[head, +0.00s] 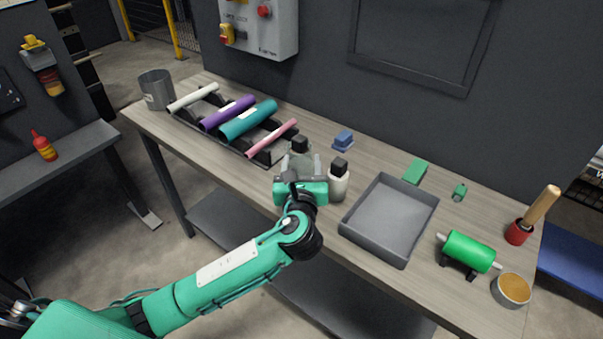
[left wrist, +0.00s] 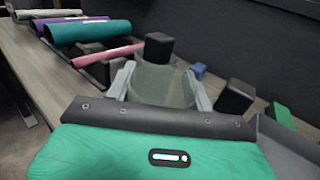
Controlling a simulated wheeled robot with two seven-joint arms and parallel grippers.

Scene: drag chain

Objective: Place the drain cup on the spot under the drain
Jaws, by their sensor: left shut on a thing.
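My left gripper (head: 296,166) is over the table's front middle, shut on a clear, see-through cup (left wrist: 165,88). In the left wrist view, the pale fingers of the gripper (left wrist: 160,92) press on the cup's two sides. The cup looks upright and its inside looks empty. In the head view the gripper hides most of it, and I cannot tell whether its base touches the table. I cannot pick out a drain or a marked spot under one. My right gripper is not in view.
A white bottle with a black cap (head: 339,182) stands just right of the gripper; another black cap (head: 300,144) shows behind. A rack of coloured rolls (head: 247,119) and a grey bin (head: 157,90) lie left. A grey tray (head: 392,217) and a green roller (head: 469,250) lie right.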

